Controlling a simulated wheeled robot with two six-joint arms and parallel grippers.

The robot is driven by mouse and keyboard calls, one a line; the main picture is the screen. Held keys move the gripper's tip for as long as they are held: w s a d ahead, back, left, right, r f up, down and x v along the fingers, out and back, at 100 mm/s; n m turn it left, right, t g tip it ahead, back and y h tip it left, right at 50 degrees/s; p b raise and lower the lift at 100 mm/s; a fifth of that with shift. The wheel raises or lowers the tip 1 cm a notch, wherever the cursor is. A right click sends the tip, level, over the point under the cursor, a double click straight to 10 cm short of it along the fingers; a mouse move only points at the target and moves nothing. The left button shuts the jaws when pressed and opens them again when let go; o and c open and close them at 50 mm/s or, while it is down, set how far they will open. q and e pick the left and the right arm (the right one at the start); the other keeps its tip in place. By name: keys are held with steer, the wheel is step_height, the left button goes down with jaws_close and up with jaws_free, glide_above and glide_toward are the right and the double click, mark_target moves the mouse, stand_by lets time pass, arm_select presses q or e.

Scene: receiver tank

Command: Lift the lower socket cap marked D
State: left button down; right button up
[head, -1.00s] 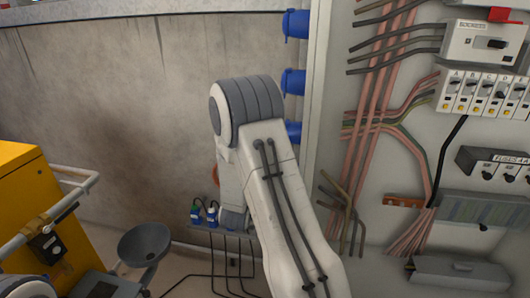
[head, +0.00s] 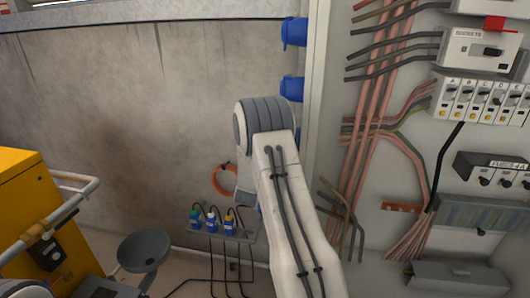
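Blue sockets with caps stick out from the left side of the grey cabinet. The upper one (head: 294,32) and the one below it (head: 291,88) show clearly. A sliver of a lower blue socket (head: 299,140) shows at the cabinet edge; the rest is hidden behind my arm. No letter D can be read on any cap. My arm rises from the bottom centre, and its large grey-banded joint is just left of the cabinet. Neither gripper can be seen; any part beyond this arm's joint is mostly hidden behind it.
The open cabinet (head: 400,160) with cables and lettered breakers (head: 480,103) fills the right. A yellow machine with a rail (head: 60,205) and a dark funnel (head: 144,250) are at lower left.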

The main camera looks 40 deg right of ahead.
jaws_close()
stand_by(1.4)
